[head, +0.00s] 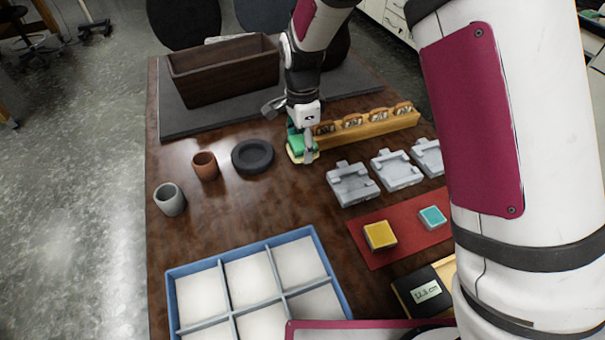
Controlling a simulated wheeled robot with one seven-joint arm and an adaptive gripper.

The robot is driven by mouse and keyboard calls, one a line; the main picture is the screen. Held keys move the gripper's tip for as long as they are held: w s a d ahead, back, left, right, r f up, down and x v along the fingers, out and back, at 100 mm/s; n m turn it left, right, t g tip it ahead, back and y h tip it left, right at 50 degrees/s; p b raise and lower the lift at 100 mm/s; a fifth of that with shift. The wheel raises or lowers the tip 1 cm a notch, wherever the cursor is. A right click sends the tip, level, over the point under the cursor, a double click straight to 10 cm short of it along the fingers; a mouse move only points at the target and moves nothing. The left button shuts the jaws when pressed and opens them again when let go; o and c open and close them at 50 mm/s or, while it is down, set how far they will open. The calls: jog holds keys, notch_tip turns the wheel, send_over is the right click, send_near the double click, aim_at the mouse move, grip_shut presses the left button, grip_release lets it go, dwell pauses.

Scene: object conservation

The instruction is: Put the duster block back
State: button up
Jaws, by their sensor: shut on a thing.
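The duster block (295,143) is green on top with a pale yellow lower layer. It is in the middle of the table, at the left end of the wooden rack. My gripper (307,143) comes down from above and is shut on it. The fingers and wrist hide part of the block. I cannot tell whether its underside touches the table.
A wooden rack (378,125) with several slots adjoins the block's right. A black round dish (252,156), brown cup (205,166) and grey cup (170,200) stand left. Grey fixtures (352,184), a red mat (377,255) and a blue-rimmed divided tray (246,247) lie nearer. A dark wooden box (222,75) stands behind.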

aim_at(302, 177)
notch_tip(302, 177, down, 9)
jog(key=shift+f, duration=0.15)
dwell(0.4)
jog(key=shift+f, duration=0.15)
jog(key=o, duration=1.1)
